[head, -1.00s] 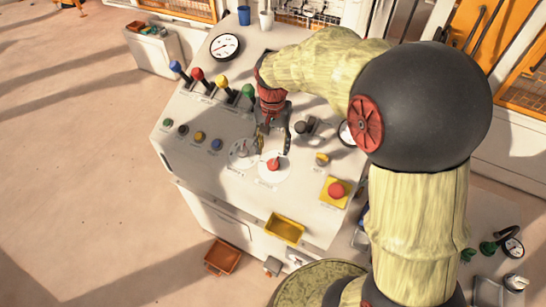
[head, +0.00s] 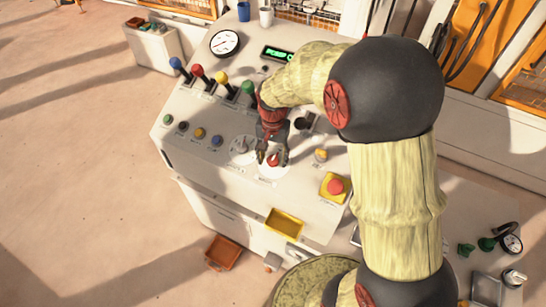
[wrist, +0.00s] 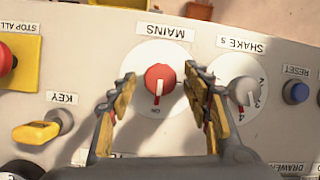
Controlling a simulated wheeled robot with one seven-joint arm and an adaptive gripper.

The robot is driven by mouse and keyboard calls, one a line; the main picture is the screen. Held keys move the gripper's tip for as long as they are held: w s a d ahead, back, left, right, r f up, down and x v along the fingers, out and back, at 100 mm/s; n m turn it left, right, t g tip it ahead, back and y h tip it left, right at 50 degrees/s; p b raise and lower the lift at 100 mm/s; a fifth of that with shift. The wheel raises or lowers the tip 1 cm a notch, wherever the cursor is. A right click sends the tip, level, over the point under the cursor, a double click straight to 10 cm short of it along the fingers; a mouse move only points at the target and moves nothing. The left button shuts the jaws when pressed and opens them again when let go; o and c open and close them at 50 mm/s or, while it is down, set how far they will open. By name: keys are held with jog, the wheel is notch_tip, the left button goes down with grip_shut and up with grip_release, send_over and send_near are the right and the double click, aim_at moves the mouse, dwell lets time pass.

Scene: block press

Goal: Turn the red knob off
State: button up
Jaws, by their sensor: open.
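The red knob (wrist: 160,79) sits on a white round dial under the label MAINS in the wrist view. Its white pointer line points down in that view, toward small lettering on the dial. My gripper (wrist: 158,92) is open, with one finger on each side of the red knob and a gap to each. In the head view the red knob (head: 273,160) shows on the console's front part, with my gripper (head: 271,156) down over it. My fingers partly hide the knob and its dial there.
A grey SHAKES knob (wrist: 243,91) is close beside the right finger. A yellow key (wrist: 38,132) lies left of the left finger. A red stop button (head: 335,187) on yellow, a blue button (wrist: 296,92) and several coloured levers (head: 197,71) stand on the console too.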

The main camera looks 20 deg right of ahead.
jog(key=shift+c, duration=0.4)
jog(key=c, duration=1.1)
jog(key=shift+o, duration=0.2)
jog(key=n, duration=0.2)
jog(key=n+g+h+p, duration=0.1)
jog(key=n, duration=0.1)
jog(key=shift+w+a, duration=0.1)
jog(key=shift+a, duration=0.1)
jog(key=n+h, duration=0.1)
jog(key=n, duration=0.1)
jog(key=n+h, duration=0.1)
jog(key=n, duration=0.1)
jog(key=shift+w+a+g+p, duration=0.1)
jog(key=shift+g+p, duration=0.2)
jog(key=shift+p, duration=0.05)
jog(key=n+h, duration=0.2)
jog(key=n, duration=0.2)
jog(key=shift+a+f+n, duration=0.1)
jog(key=shift+a+n, duration=0.05)
jog(key=shift+n, duration=0.25)
jog(key=shift+a+n+t+h, duration=0.15)
jog(key=shift+n+h, duration=0.3)
jog(key=shift+n, duration=0.6)
jog(key=shift+d+n+t+h, duration=0.1)
jog(key=shift+n+t+h, duration=0.25)
jog(key=shift+n, duration=0.7)
jog(key=o, duration=1.1)
